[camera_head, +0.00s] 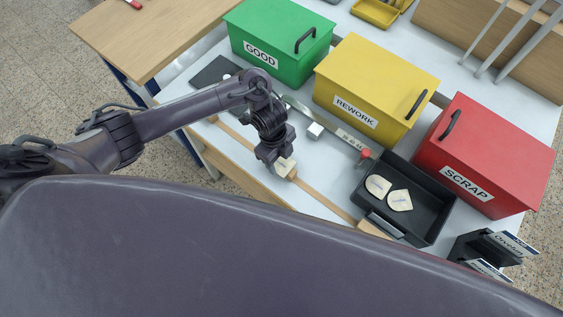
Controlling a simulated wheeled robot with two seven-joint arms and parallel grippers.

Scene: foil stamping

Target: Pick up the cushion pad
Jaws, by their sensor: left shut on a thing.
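My left gripper (274,157) reaches down over the front part of the white table and is shut on a small cream piece, which looks like the cushion pad (287,168). The pad shows just below the fingers, close above or on a light wooden strip; I cannot tell whether it touches it. Part of the pad is hidden by the gripper. Two flat cream pieces with dark marks (399,200) lie in a black tray (436,223) to the right. My right gripper is out of view.
Green GOOD (272,72), yellow REWORK (345,105) and red SCRAP (470,185) boxes stand behind with lids closed. A metal ruler strip (347,136) with a white block (315,130) beside it lies behind the gripper. Black holders with cards (488,247) stand at right.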

